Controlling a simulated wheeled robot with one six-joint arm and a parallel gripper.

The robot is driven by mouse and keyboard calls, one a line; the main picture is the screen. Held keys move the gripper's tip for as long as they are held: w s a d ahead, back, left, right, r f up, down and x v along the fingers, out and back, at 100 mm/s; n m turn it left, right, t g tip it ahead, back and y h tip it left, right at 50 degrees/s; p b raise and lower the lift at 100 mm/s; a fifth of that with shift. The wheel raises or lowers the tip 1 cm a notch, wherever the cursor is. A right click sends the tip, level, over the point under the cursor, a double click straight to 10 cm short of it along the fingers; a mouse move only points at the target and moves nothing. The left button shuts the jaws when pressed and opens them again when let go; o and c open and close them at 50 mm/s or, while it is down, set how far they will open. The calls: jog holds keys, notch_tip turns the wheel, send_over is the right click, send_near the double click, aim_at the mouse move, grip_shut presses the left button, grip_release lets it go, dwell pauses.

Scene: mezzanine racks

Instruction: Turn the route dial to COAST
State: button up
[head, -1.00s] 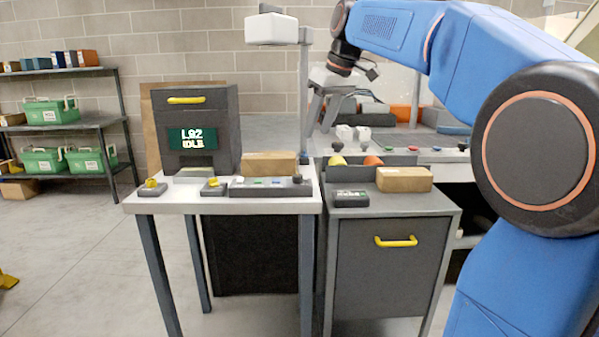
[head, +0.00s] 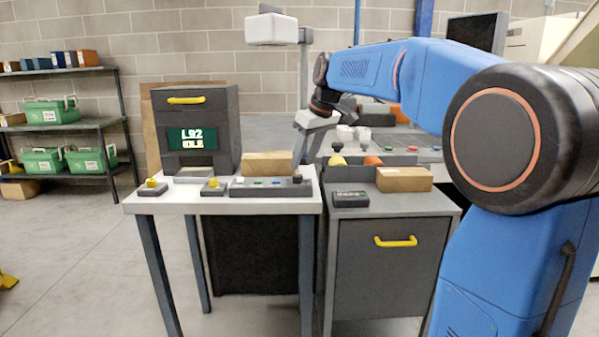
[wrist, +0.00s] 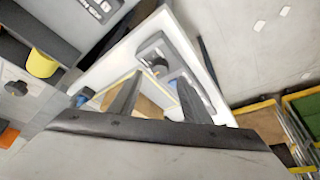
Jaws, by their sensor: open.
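A black knob (head: 297,179) sits at the right end of a grey control strip (head: 240,192) with small coloured buttons, on the white-topped table. No COAST marking is readable, so I cannot tell its setting or be sure it is the route dial. In the wrist view, a dark knob (wrist: 158,62) on a grey panel shows just beyond and between my fingertips. My gripper (head: 299,163) points down just above the strip's right end. In the wrist view, my gripper (wrist: 160,78) has its two dark fingers apart, with nothing held. Contact with the knob cannot be told.
Two yellow-knobbed units (head: 152,187) (head: 213,187) sit left of the strip. A cardboard box (head: 268,164) lies behind it. A small dark device (head: 350,199) and another box (head: 404,179) are on the right cabinet.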

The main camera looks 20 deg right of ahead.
aim_at(298, 175)
jog(key=shift+x, duration=2.6)
jog(key=c, duration=1)
jog(key=shift+c, duration=0.2)
jog(key=shift+m, duration=0.4)
jog(key=m, duration=0.1)
jog(key=m+h, duration=0.1)
jog(key=m, duration=0.1)
jog(key=shift+a+m+t+h, duration=0.2)
jog(key=shift+m+t+h, duration=0.1)
jog(key=shift+a+m+h, duration=0.1)
jog(key=shift+m+h, duration=0.7)
jog(key=shift+m, duration=1.4)
